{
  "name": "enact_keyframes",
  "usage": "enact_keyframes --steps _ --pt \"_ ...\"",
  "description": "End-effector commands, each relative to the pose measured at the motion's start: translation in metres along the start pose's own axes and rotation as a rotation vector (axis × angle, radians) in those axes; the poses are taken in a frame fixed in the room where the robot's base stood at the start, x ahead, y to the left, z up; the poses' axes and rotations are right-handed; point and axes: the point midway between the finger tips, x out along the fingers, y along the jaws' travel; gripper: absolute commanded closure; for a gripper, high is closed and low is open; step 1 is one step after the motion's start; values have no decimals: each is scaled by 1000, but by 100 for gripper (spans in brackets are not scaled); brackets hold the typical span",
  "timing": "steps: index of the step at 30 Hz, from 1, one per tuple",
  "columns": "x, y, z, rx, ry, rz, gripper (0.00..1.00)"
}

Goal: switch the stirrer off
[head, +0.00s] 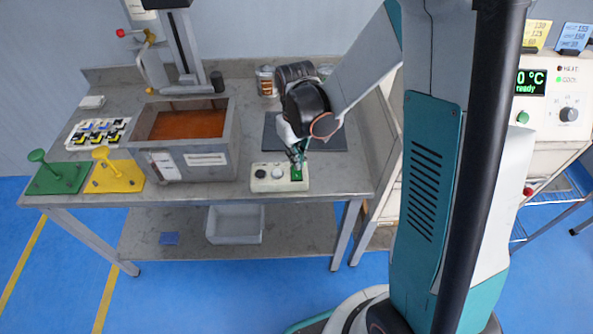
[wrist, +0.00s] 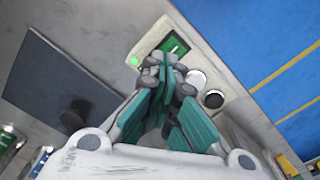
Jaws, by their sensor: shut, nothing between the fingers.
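A cream control box (head: 268,185) sits at the front edge of the bench. In the wrist view the box (wrist: 229,82) has a green rocker switch (wrist: 176,45), a bright green lamp (wrist: 134,60), a pale knob (wrist: 197,79) and a black knob (wrist: 214,98). My gripper (head: 298,163) is shut and empty, pointing down at the switch end of the box. In the wrist view its fingertips (wrist: 165,63) overlap the near edge of the switch. I cannot tell whether they touch it. A tank of orange-brown liquid (head: 188,124) stands left of the box.
A tall stand (head: 184,45) rises behind the tank. Green (head: 60,178) and yellow (head: 115,176) plates with knobbed posts lie left of it. A dark mat (head: 330,142) lies behind the box, with jars (head: 265,82) farther back. A cream machine with a display (head: 532,82) is at right.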

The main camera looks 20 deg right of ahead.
Motion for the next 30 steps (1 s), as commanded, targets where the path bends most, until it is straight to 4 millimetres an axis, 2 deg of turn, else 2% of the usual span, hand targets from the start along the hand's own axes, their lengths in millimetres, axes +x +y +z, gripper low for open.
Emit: enact_keyframes --steps 30 --pt "7 0 0 0 0 0 100"
